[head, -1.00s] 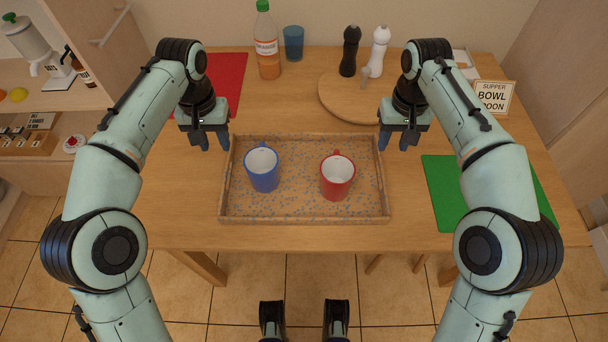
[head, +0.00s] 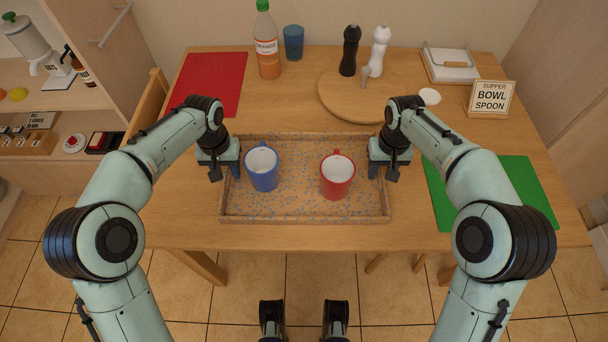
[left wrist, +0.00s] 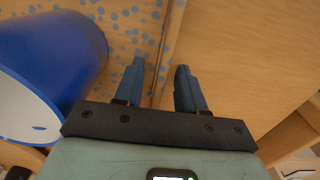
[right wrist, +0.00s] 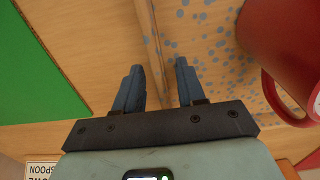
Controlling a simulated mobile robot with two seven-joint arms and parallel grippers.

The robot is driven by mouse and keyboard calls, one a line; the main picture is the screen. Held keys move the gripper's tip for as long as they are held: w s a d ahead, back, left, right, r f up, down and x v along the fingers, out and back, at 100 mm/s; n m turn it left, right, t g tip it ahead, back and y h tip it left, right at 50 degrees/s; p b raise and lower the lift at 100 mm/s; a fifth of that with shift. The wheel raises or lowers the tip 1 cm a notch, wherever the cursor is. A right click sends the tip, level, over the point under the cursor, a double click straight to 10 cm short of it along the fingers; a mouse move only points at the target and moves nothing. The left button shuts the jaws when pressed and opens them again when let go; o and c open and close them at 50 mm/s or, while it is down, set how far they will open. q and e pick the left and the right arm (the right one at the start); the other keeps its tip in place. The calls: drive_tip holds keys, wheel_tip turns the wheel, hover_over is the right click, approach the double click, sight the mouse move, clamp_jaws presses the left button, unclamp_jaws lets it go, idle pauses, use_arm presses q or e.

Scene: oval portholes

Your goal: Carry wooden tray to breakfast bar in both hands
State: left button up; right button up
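The wooden tray (head: 305,215) with a speckled floor lies on the table in the head view. A blue mug (head: 263,170) and a red mug (head: 337,178) stand upright in it. My left gripper (head: 226,172) is at the tray's left side; in the left wrist view its open fingers (left wrist: 160,85) are on either side of the tray's wall, near the blue mug (left wrist: 50,60). My right gripper (head: 381,170) is at the tray's right side; in the right wrist view its open fingers (right wrist: 157,85) are on either side of the wall, near the red mug (right wrist: 280,45).
A round board (head: 340,103) with pepper and salt mills stands behind the tray. A red mat (head: 208,82) lies back left, a green mat (head: 500,195) at right. An orange bottle (head: 266,45), blue cup (head: 293,43) and sign (head: 491,98) stand further back.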

use_arm(q)
clamp_jaws()
use_arm(e)
clamp_jaws()
use_arm(q)
drive_tip(key=shift+r, duration=0.15)
use_arm(e)
drive_tip(key=shift+r, duration=0.15)
